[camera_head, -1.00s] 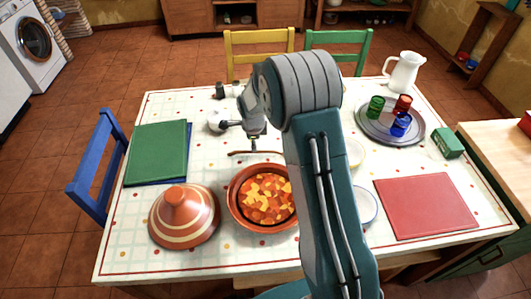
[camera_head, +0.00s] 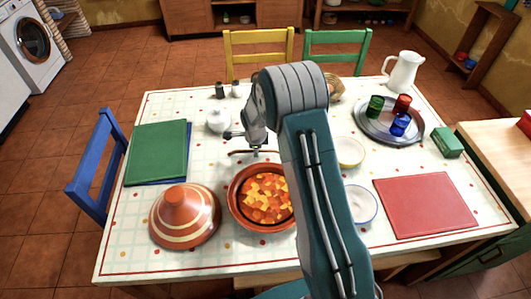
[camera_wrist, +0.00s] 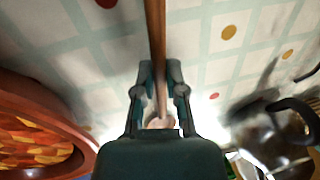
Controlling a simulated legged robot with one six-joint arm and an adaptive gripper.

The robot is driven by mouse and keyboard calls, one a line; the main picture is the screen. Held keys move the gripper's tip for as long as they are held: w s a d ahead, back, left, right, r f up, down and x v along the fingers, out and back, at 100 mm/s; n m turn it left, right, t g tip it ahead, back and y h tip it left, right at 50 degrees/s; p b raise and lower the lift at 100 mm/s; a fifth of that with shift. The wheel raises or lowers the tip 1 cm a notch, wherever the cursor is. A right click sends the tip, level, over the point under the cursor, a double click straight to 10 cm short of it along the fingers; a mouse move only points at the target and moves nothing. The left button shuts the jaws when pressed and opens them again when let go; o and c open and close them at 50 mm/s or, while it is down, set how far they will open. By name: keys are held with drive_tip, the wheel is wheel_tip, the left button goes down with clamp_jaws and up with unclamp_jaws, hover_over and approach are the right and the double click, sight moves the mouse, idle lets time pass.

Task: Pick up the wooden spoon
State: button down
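The wooden spoon (camera_head: 266,151) lies on the tablecloth just behind the stew dish. In the wrist view its brown handle (camera_wrist: 155,35) runs from the top edge down between my fingers. My gripper (camera_head: 255,149) is low over the spoon in the head view. In the wrist view my gripper (camera_wrist: 160,75) has one finger on each side of the handle. The handle fills the narrow gap, and the fingers look closed on it. The far end of the spoon is partly hidden by my palm. The spoon appears still at table height.
The stew dish (camera_head: 238,210) is close in front, with the tagine lid (camera_head: 185,215) to its left. A white sugar pot (camera_head: 218,122) and shakers (camera_head: 220,90) stand behind. Bowls (camera_head: 350,152), a tray of glasses (camera_head: 372,135) and a red mat (camera_head: 425,205) lie to the right.

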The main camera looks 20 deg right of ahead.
idle(0.3)
drive_tip(key=r, duration=0.3)
drive_tip(key=shift+s+r, duration=0.2)
drive_tip(key=shift+r, duration=0.15)
drive_tip(key=s+d+r, duration=0.3)
drive_tip(key=s+r, duration=0.6)
drive_tip(key=s, duration=0.4)
drive_tip(key=shift+r, duration=0.15)
